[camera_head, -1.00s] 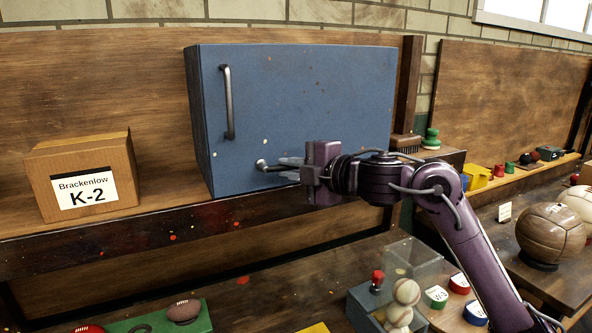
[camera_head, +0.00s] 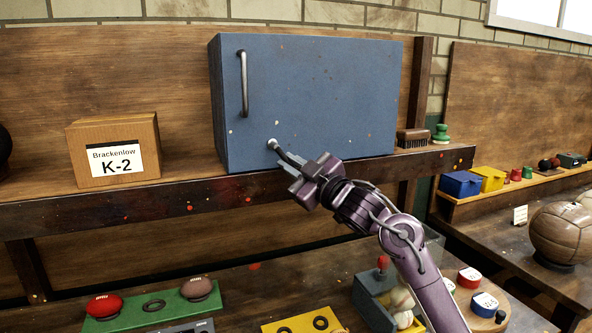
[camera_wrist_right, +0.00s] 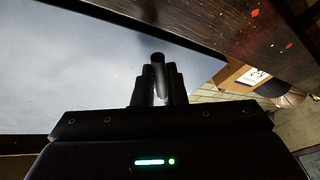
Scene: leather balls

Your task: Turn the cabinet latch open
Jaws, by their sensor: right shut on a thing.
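A blue cabinet (camera_head: 320,100) with a dark vertical handle (camera_head: 244,84) stands on a wooden shelf, its door shut. The latch (camera_head: 273,144) is a small lever on a round pivot low on the left of the door. It slopes down to the right from its pivot. My right gripper (camera_head: 290,160) is shut on the latch lever, coming from the lower right. In the right wrist view the latch (camera_wrist_right: 158,68) sticks up between the two fingers, with the door (camera_wrist_right: 80,65) behind. My left gripper is not in view.
A cardboard box (camera_head: 112,150) labelled K-2 stands left of the cabinet. A brush (camera_head: 411,138) and a green object (camera_head: 440,134) stand to its right on the shelf (camera_head: 120,212). Balls, trays and tins lie on the lower bench.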

